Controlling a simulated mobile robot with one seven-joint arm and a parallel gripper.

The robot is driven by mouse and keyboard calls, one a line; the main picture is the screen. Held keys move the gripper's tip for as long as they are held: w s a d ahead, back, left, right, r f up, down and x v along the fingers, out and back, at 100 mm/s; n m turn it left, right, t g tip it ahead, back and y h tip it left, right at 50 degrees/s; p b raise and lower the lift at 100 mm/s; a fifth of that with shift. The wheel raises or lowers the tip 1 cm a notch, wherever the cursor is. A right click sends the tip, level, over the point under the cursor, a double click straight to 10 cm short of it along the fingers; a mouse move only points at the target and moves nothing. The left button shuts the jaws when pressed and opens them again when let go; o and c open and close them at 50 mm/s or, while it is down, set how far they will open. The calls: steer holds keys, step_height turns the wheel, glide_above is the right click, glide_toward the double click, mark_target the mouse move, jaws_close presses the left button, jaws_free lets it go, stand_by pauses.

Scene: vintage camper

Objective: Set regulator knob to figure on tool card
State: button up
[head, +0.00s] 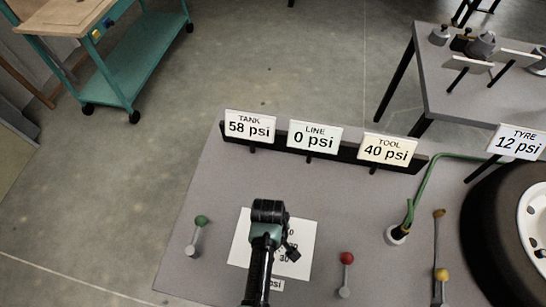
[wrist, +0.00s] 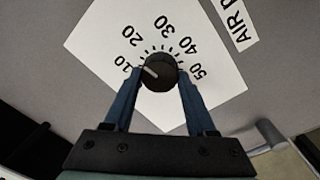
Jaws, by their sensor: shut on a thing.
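The tool card (head: 388,150) reads 40 psi in the head view. The black regulator knob (wrist: 160,72) sits on a white dial sheet (wrist: 105,30) marked 10 to 50. Its white pointer line points left and slightly up, close to the 10 mark. My gripper (wrist: 159,82) is shut on the knob, with one blue finger on each side. In the head view my arm covers the knob, and part of the dial sheet (head: 240,243) shows beside it.
The tank card (head: 250,127) reads 58 psi and the line card (head: 315,136) 0 psi. A green-tipped lever (head: 198,235) stands left of my arm, a red-tipped one (head: 346,272) right. A green hose (head: 416,197) and a tyre (head: 492,220) are farther right.

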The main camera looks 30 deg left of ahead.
steer(key=m, duration=0.4)
steer(key=shift+m+p, duration=0.3)
steer(key=m, duration=0.5)
steer(key=shift+w+g, duration=0.1)
steer(key=shift+g, duration=0.2)
steer(key=m, duration=0.5)
steer(key=shift+m+p, duration=0.3)
steer(key=shift+m, duration=0.1)
steer(key=m, duration=0.4)
steer(key=shift+m, duration=0.3)
steer(key=o, duration=1.4)
steer(key=r, duration=1.3)
steer(key=shift+w+a, duration=0.2)
steer(key=shift+a, duration=0.05)
